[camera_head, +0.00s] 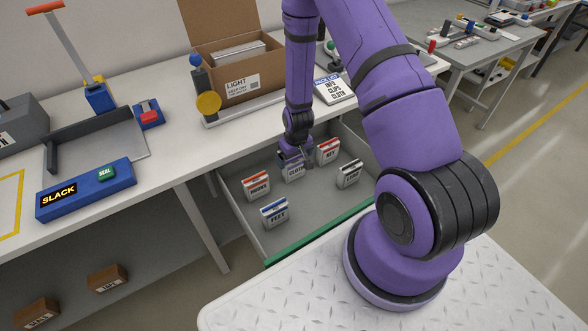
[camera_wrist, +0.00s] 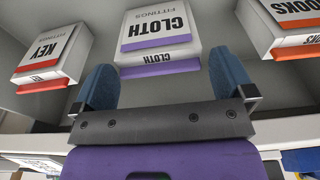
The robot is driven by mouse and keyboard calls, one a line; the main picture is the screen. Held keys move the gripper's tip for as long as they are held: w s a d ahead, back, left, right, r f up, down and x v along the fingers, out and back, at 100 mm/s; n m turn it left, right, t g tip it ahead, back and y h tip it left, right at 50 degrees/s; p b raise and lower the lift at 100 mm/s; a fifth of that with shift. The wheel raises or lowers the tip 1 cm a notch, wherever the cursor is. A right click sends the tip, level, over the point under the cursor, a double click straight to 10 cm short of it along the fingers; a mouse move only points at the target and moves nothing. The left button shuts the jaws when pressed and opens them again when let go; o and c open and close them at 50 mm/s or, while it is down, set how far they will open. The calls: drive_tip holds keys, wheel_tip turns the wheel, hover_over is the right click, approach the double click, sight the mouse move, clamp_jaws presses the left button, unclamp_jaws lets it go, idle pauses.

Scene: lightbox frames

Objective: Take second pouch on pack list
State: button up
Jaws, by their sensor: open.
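An open drawer (camera_head: 318,207) under the bench holds several white pouches with coloured bands. The purple-banded CLOTH pouch (camera_head: 292,173) is at the back middle; it also shows in the wrist view (camera_wrist: 160,28). My gripper (camera_head: 295,158) is over it, open and empty, its blue fingers (camera_wrist: 162,72) spread either side of the near end of CLOTH. A gap to the pouch is hard to judge. A red-banded KEY pouch (camera_wrist: 52,57), red-banded HOOKS (camera_head: 256,185) and blue-banded FEET (camera_head: 274,212) lie around it. The pack list (camera_head: 334,90) on the bench seems to read CLIPS, then CLOTH, below an unclear line.
A dark-banded pouch (camera_head: 348,174) with unclear text lies at the drawer's right. A cardboard box marked LIGHT (camera_head: 238,88) stands on the bench above. A blue SLACK display (camera_head: 86,190) is at the left. The drawer's green front edge (camera_head: 325,235) faces me.

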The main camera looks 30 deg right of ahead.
sight(294, 160)
drive_tip(key=shift+w+d+f, duration=0.1)
drive_tip(key=shift+w+f, duration=0.05)
drive_tip(key=shift+f, duration=1)
drive_tip(key=shift+w+f, duration=0.15)
drive_tip(key=shift+f, duration=0.95)
drive_tip(key=c, duration=0.7)
drive_tip(key=shift+o, duration=0.2)
drive_tip(key=shift+r, duration=0.1)
